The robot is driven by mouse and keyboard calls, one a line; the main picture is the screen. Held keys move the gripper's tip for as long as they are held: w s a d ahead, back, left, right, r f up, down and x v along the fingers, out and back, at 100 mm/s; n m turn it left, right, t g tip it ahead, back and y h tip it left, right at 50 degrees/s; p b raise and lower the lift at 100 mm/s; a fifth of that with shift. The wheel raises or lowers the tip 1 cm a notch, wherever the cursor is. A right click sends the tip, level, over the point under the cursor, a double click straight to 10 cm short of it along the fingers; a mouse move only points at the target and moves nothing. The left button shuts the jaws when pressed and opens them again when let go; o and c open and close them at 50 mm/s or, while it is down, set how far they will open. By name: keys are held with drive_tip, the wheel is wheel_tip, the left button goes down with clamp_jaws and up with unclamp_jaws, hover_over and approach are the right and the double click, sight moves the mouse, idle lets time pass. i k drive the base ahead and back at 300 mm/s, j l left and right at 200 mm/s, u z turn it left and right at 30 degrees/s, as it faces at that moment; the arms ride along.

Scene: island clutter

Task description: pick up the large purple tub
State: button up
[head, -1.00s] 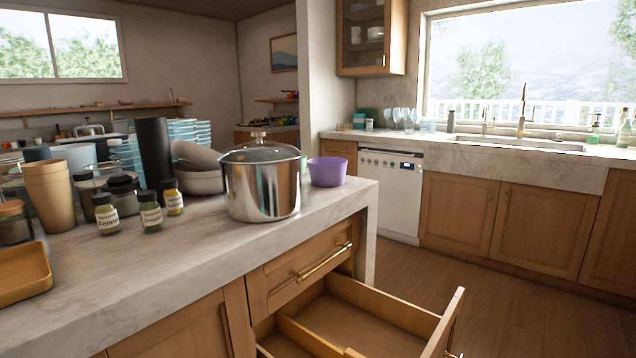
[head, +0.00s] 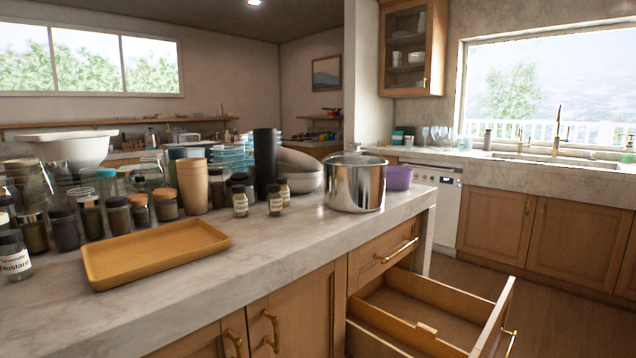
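The purple tub (head: 399,178) stands on the far right end of the marble island top. It is a round, open bowl shape. A steel pot (head: 355,184) with a lid stands just in front and to its left, hiding the tub's left part. My gripper is not in view, so its state and its place relative to the tub do not show.
The island (head: 255,252) carries a wooden tray (head: 155,252), spice jars (head: 275,200), tan cups (head: 192,186), black cups (head: 266,162) and grey bowls (head: 300,172). An open drawer (head: 425,318) juts out below the pot. Floor is clear at the right.

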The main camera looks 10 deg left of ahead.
sight(399, 178)
drive_tip(key=i+l+u, duration=0.2)
drive_tip(key=u, duration=0.15)
drive_tip(key=i+l+u, duration=0.15)
drive_tip(key=l+u, duration=0.2)
drive_tip(key=i+l+u, duration=0.15)
drive_tip(key=l+u, duration=0.2)
drive_tip(key=i+l, duration=0.15)
drive_tip(key=l, duration=0.4)
drive_tip(key=i+l, duration=0.15)
drive_tip(key=l, duration=0.4)
drive_tip(key=i+l, duration=0.15)
drive_tip(key=l, duration=0.4)
drive_tip(key=i+l, duration=0.1)
drive_tip(key=l, duration=0.4)
drive_tip(key=i+l, duration=0.15)
drive_tip(key=l, duration=0.4)
drive_tip(key=i+l, duration=0.15)
drive_tip(key=l, duration=0.4)
drive_tip(key=i+l, duration=0.15)
drive_tip(key=l, duration=0.4)
drive_tip(key=i+l, duration=0.15)
drive_tip(key=l, duration=0.4)
